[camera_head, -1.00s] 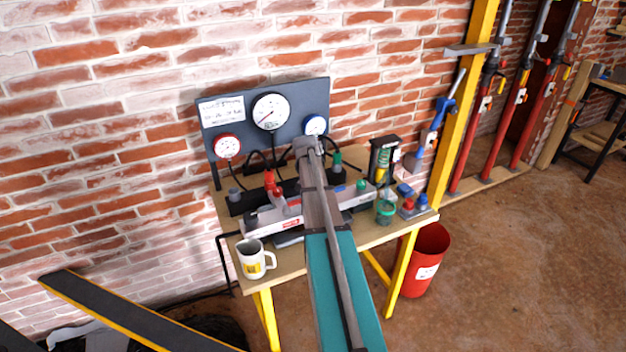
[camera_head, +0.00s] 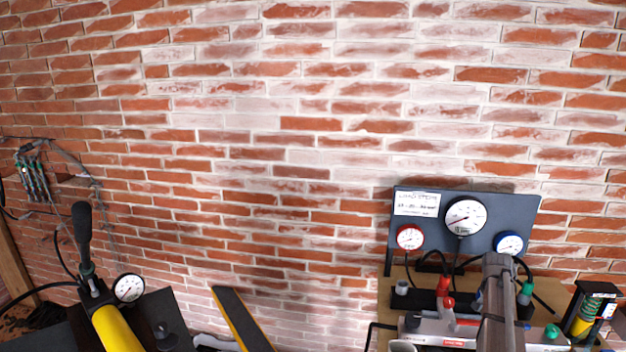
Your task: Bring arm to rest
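My gripper is not in view, and I cannot make out any part of my arm with certainty. A grey bar (camera_head: 498,300) rises from the bottom edge at the right, in front of the gauge panel. I cannot tell whether it belongs to my arm or to the bench. The dark gauge panel (camera_head: 470,246) carries a large white dial (camera_head: 466,216), a red-rimmed dial (camera_head: 410,237) and a blue-rimmed dial (camera_head: 509,243).
A brick wall (camera_head: 250,150) fills most of the view. At lower left stands a yellow cylinder (camera_head: 117,330) with a black lever (camera_head: 82,235) and a gauge (camera_head: 129,288). A black yellow-edged strip (camera_head: 240,320) leans near the bottom. Thin tools (camera_head: 32,176) hang at far left.

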